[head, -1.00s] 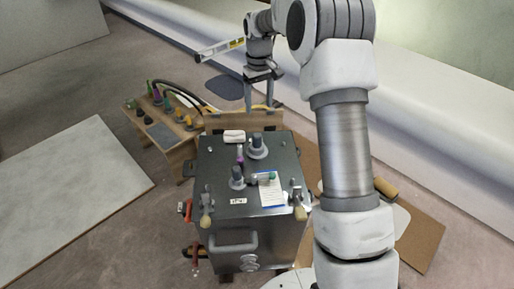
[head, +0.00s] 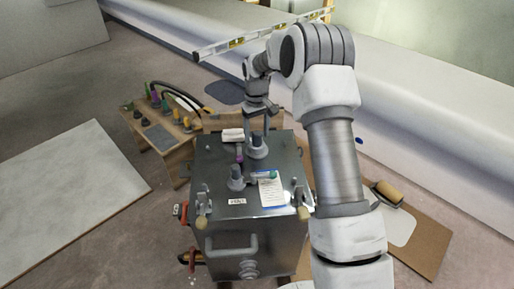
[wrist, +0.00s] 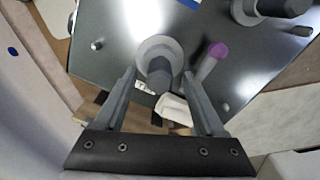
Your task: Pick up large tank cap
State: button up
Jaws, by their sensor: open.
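The tank (head: 215,215) is a grey metal box in the middle of the head view. A dark grey cap on a round pale flange, which I take as the large tank cap (head: 257,149), stands upright at the back of its lid. It also shows in the wrist view (wrist: 161,72). A second, similar cap (head: 236,182) stands nearer the front of the lid. My gripper (head: 261,132) points down at the back cap. In the wrist view my gripper (wrist: 158,80) is open, with one finger on each side of that cap; I cannot tell whether they touch it.
A purple-topped piece (wrist: 209,62) and a white block (wrist: 173,108) are close beside the cap. A paper sheet (head: 271,191) lies on the lid. Wooden-handled clamps (head: 304,212) stand at the lid's front corners. A small bench (head: 165,138) with several coloured items is left.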

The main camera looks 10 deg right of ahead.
jog(key=shift+f, duration=0.85)
jog(key=shift+r, duration=0.1)
jog(key=shift+c, duration=0.2)
grip_shut()
jog(key=shift+r, duration=0.15)
notch_tip(320, 180, up, 4)
jog(key=shift+r+p, duration=0.25)
jog(key=shift+p, duration=0.95)
jog(key=s+a+r+p, duration=0.2)
jog(key=s+a+r, duration=0.2)
jog(key=s, duration=0.7)
notch_tip(320, 180, up, 2)
jog(key=shift+r+p, duration=0.1)
jog(key=shift+p, duration=0.3)
